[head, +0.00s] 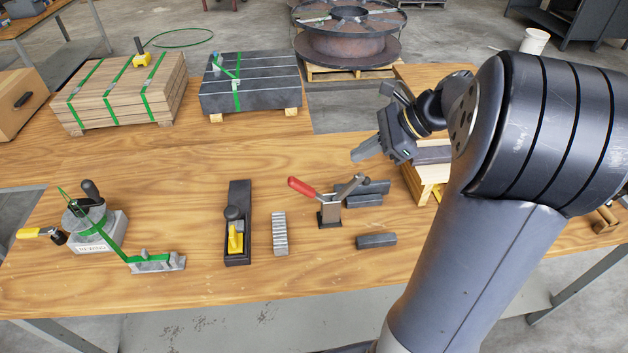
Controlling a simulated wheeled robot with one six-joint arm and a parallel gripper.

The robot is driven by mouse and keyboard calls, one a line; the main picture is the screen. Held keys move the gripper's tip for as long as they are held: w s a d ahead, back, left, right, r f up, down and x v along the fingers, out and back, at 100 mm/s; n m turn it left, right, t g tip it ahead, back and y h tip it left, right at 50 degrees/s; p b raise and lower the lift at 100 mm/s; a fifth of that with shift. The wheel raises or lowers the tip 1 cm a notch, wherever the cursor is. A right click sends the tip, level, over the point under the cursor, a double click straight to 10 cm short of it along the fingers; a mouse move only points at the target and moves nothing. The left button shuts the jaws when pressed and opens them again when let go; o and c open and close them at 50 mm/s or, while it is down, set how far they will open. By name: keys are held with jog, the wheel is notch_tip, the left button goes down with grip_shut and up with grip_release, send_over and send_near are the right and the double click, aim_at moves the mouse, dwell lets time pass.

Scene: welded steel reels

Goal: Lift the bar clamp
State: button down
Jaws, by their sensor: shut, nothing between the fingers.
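A clamp-like tool with a red handle (302,188) and a dark lever stands upright on a small dark base on the wooden table. It is the closest match to a bar clamp, but I cannot tell for sure. My gripper (361,153) is above the table, up and to the right of the red handle in the head view. Its fingers are together, point down-left, and hold nothing. It is apart from the tool.
Dark steel bars (376,240) lie beside the tool. A toothed grey strip (279,233), a black plane-like tool (238,215) and a rewinding device (92,228) stand leftward. Strapped bundles (250,83) and a steel reel (349,40) are behind. The table's front middle is clear.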

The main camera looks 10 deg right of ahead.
aim_at(301, 185)
jog(key=p+x, duration=0.1)
jog(key=x, duration=1.2)
jog(key=shift+a+f, duration=0.25)
jog(key=shift+f, duration=0.05)
jog(key=shift+w+a+f, duration=0.1)
jog(key=shift+a+f, duration=0.3)
jog(key=shift+a, duration=0.4)
jog(key=shift+r, duration=0.15)
jog(key=shift+d+r+p, duration=0.1)
jog(key=shift+r+p, duration=0.15)
jog(key=shift+p, duration=0.15)
jog(key=a+r+p+v, duration=0.1)
jog(key=v, duration=1.2)
jog(key=shift+r, duration=0.3)
jog(key=shift+a, duration=0.1)
